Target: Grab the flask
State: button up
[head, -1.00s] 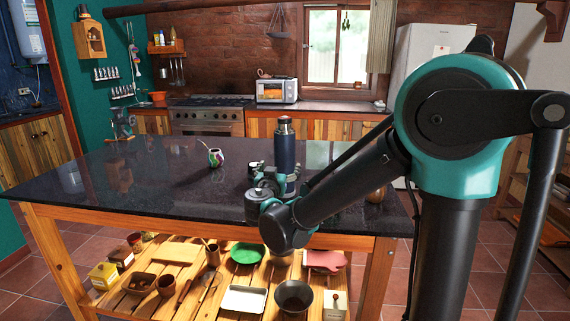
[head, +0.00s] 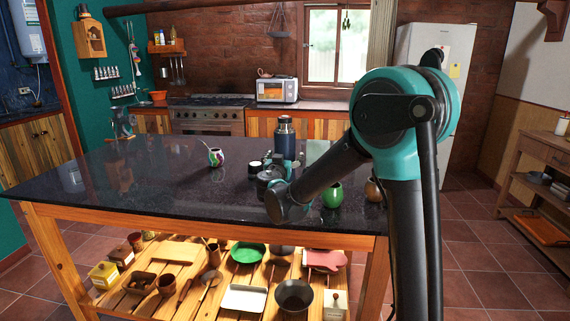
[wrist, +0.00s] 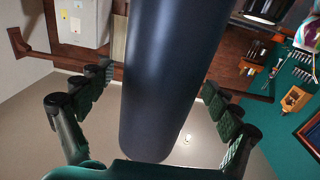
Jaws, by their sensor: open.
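The flask (head: 286,136) is a dark blue cylinder with a dark cap, upright on the dark table top (head: 120,215) in the head view. In the wrist view the flask (wrist: 160,70) is large and fills the middle. My gripper (wrist: 155,103) is open, with fingers on both sides of the flask and gaps visible between them and its wall. In the head view my gripper (head: 267,165) is in front of the flask and hides its lower part. I cannot tell whether the palm touches it.
A colourful mate cup (head: 215,158) stands left of the flask. A green gourd cup (head: 333,196) and a brown round vessel (head: 374,190) stand to the right, near my arm. The left of the table is largely clear. Bowls and trays lie on the lower shelf (head: 190,300).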

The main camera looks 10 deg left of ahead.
jog(key=c, duration=2)
jog(key=shift+r, duration=0.1)
